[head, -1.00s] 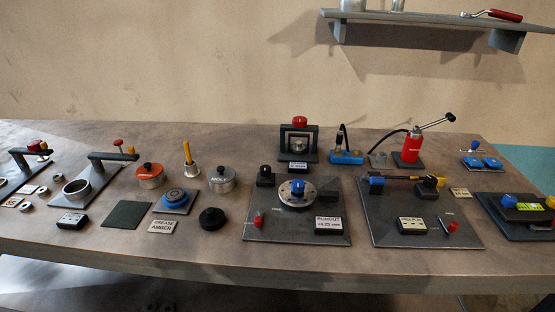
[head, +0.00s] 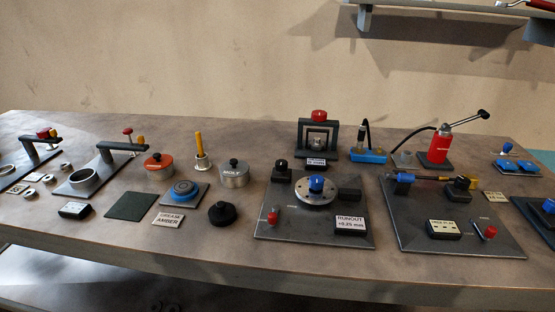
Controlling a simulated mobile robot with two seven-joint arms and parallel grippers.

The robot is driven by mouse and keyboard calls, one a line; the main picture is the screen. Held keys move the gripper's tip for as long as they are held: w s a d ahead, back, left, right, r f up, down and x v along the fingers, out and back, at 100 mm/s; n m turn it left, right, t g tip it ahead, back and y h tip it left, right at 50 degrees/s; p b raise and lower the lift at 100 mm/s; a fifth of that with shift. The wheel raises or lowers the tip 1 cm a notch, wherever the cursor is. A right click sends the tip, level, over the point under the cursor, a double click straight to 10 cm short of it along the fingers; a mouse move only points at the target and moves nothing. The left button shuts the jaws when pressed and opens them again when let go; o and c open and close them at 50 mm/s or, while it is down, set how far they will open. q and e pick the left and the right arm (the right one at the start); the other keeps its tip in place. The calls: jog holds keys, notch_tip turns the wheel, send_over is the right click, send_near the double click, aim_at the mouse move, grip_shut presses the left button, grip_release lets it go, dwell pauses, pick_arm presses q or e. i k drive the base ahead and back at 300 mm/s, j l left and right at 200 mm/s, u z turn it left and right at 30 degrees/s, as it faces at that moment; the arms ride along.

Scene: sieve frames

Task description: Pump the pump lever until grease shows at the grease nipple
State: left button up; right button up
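The red grease pump (head: 439,149) stands upright on a dark base at the back right of the bench. Its pump lever (head: 467,121) slants up to the right and ends in a black knob. A black hose (head: 419,134) runs from the pump down to the left, to a small grey block (head: 402,158). The grease nipple is too small to make out, and I see no grease there. Neither of my grippers is in view, and nothing touches the lever.
A blue block (head: 368,156) with a black upright piece and looped hose stands left of the grey block. In front lie a runout plate (head: 290,246) and another dark fixture plate (head: 420,205). A wall shelf (head: 450,18) hangs above. The bench's front strip is clear.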

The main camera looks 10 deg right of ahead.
aim_at(481, 113)
jog(key=z, duration=1.45)
jog(key=l+u, duration=0.2)
jog(key=u, duration=0.15)
jog(key=i+l+u, duration=0.1)
jog(key=u, duration=0.25)
jog(key=l+u, duration=0.5)
jog(key=l, duration=0.25)
jog(key=k+l+u, duration=0.15)
jog(key=l, duration=0.25)
jog(key=k+l, duration=0.1)
jog(key=l, duration=0.85)
